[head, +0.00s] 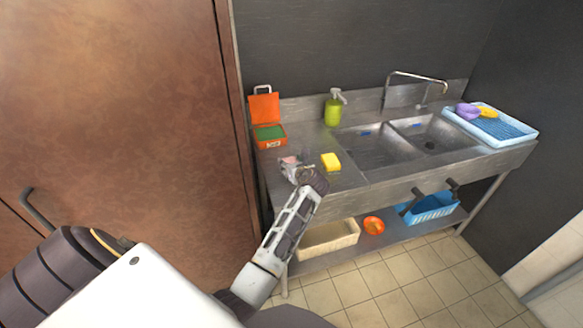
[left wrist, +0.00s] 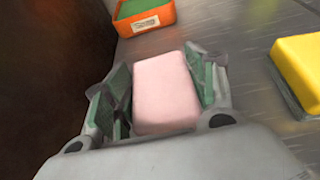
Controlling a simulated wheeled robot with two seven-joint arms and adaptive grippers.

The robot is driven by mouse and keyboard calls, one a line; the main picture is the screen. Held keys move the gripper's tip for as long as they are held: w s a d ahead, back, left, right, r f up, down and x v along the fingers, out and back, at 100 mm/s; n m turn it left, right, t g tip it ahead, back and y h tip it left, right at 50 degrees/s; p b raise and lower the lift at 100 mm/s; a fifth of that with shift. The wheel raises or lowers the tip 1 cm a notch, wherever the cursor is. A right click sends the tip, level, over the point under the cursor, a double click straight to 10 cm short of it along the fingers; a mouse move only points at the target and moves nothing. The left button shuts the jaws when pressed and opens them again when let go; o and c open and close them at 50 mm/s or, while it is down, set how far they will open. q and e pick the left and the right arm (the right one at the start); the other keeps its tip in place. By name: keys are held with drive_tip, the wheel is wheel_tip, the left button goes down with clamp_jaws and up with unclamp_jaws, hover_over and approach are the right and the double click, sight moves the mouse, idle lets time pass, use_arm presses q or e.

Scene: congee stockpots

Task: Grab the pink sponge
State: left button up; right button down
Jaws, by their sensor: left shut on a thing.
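The pink sponge (left wrist: 165,92) lies between the two fingers of my left gripper (left wrist: 160,95) in the left wrist view. The gripper is shut on it, with one finger along each side. In the head view the left gripper (head: 293,170) is at the left end of the steel counter, and only a small part of the pink sponge (head: 290,161) shows there. I cannot tell whether the sponge is touching the counter. My right gripper is not seen in either view.
A yellow sponge (head: 331,162) lies just right of the gripper. An open orange box (head: 267,132) with a green top stands behind it. A green soap bottle (head: 333,110), a double sink (head: 378,147) and a blue tray (head: 508,130) are further right. A brown door (head: 120,100) stands left.

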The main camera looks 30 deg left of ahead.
use_arm(q)
wheel_tip(320, 180, up, 8)
drive_tip(key=shift+r, duration=0.25)
drive_tip(key=shift+s+f+p, duration=0.1)
drive_tip(key=shift+f+p, duration=0.05)
drive_tip(key=shift+p, duration=0.15)
idle(0.5)
